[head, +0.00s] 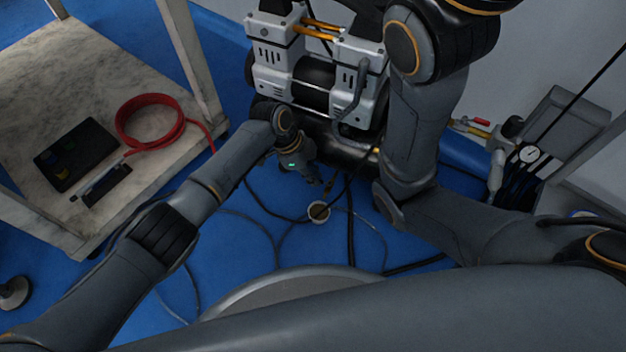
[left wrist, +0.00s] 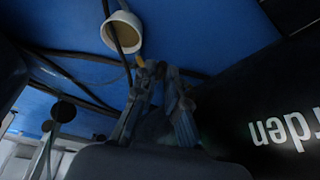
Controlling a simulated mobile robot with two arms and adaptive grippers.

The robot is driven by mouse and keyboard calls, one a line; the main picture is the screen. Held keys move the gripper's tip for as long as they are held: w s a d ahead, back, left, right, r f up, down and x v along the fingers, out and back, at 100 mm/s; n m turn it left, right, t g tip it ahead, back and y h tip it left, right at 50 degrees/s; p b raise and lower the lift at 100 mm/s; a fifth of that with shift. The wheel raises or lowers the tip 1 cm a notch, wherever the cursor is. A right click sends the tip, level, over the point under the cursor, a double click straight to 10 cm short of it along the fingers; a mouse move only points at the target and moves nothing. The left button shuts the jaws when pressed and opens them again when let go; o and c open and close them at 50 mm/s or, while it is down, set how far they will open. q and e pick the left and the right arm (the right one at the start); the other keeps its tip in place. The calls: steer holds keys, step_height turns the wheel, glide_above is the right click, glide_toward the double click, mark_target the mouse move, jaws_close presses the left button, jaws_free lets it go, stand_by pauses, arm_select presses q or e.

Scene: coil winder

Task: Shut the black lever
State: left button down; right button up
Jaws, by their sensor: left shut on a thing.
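My left gripper (head: 316,180) is low in front of the compressor's black tank, pointing down and to the right. In the left wrist view its fingers (left wrist: 152,72) are close together, shut on a small dark thing that I take to be the black lever. The fingers and deep shadow hide most of it, so its angle cannot be told. A small yellow-orange part (left wrist: 140,62) shows at the fingertips. The dark tank (left wrist: 270,115) with white lettering is close on the right. My right arm crosses the head view, but its gripper is out of view.
The compressor (head: 275,65) has white pump heads. A round white cup-like part (head: 318,211) lies beyond the fingertips among black hoses on the blue floor (head: 235,245). A trolley (head: 60,195) with a coiled red hose (head: 150,122) stands left.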

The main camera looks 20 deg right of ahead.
arm_select(q)
steer(key=shift+f+m, duration=0.1)
steer(key=shift+m, duration=0.2)
steer(key=c, duration=1.4)
jaws_free()
